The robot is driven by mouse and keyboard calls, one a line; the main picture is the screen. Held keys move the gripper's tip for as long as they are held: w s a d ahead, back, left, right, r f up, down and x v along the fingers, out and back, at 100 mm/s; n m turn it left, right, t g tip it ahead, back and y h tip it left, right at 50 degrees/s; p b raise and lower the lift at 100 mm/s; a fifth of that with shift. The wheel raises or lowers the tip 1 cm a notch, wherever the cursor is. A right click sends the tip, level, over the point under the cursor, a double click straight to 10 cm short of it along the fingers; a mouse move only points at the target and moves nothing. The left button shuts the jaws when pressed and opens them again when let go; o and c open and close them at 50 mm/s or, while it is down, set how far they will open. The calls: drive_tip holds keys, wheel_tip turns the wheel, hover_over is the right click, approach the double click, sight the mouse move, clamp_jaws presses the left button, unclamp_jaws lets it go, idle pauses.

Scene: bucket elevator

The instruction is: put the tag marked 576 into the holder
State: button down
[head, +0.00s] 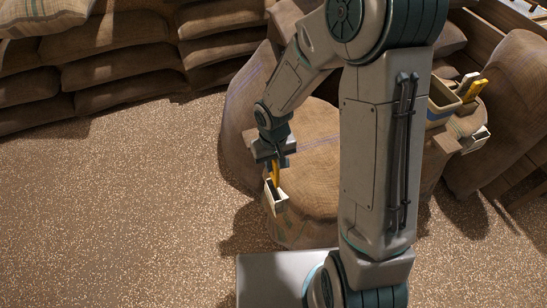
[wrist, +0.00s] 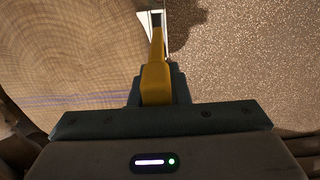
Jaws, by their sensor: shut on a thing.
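My gripper (head: 275,160) is shut on a yellow tag (head: 275,174), which points down from the jaws. The tag also shows in the wrist view (wrist: 156,74), running from the jaws towards the holder. No number can be read on it. A pale, open-topped holder (head: 276,201) is at the near left side of a burlap sack, just below my gripper. In the wrist view the holder (wrist: 152,14) shows at the top edge, partly cut off. The tag's lower end meets the holder's mouth in the picture; I cannot tell whether it is inside or just above.
The burlap sack (head: 308,178) stands beside my gripper. At the right are a bin (head: 440,103), another yellow piece (head: 474,91) and a second pale holder (head: 477,140). Stacked sacks (head: 130,65) line the back. The speckled floor (head: 110,210) at left is clear.

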sight(274, 176)
drive_tip(key=shift+f+b, duration=2.4)
drive_tip(key=shift+f, duration=0.7)
drive_tip(key=shift+f, duration=0.1)
drive_tip(key=shift+f+b, duration=0.9)
drive_tip(key=shift+b, duration=0.1)
drive_tip(key=shift+f, duration=0.2)
drive_tip(key=shift+f+b, duration=1)
drive_tip(key=shift+b, duration=0.1)
drive_tip(key=c, duration=1.3)
unclamp_jaws()
drive_tip(key=shift+r, duration=0.15)
